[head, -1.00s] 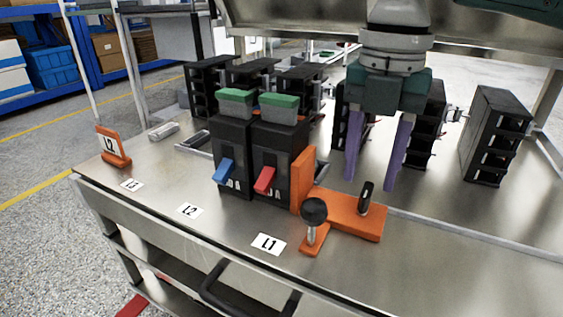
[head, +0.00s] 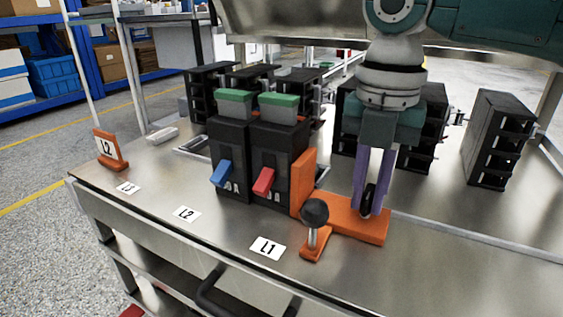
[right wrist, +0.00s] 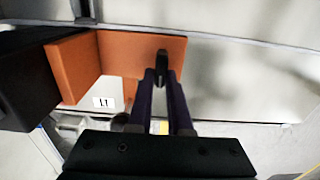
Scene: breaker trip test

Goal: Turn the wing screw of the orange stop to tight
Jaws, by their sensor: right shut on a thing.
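The orange stop (head: 345,219) stands on the metal bench, its upright plate close beside the right-hand breaker. Its black wing screw (head: 369,198) rises from the right part of the stop's base. My right gripper (head: 372,208) points down over the base, its purple fingers closed on the wing screw from both sides. In the right wrist view the stop (right wrist: 140,52) lies ahead, with the wing screw (right wrist: 161,62) between the fingertips (right wrist: 162,76). The fingers partly hide the screw in the head view. My left gripper is out of view.
Two black breakers, with a blue lever (head: 220,174) and a red lever (head: 263,181), stand left of the stop. A black ball knob (head: 314,212) on an orange foot is in front. Black racks (head: 494,140) stand behind. The bench's front right is clear.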

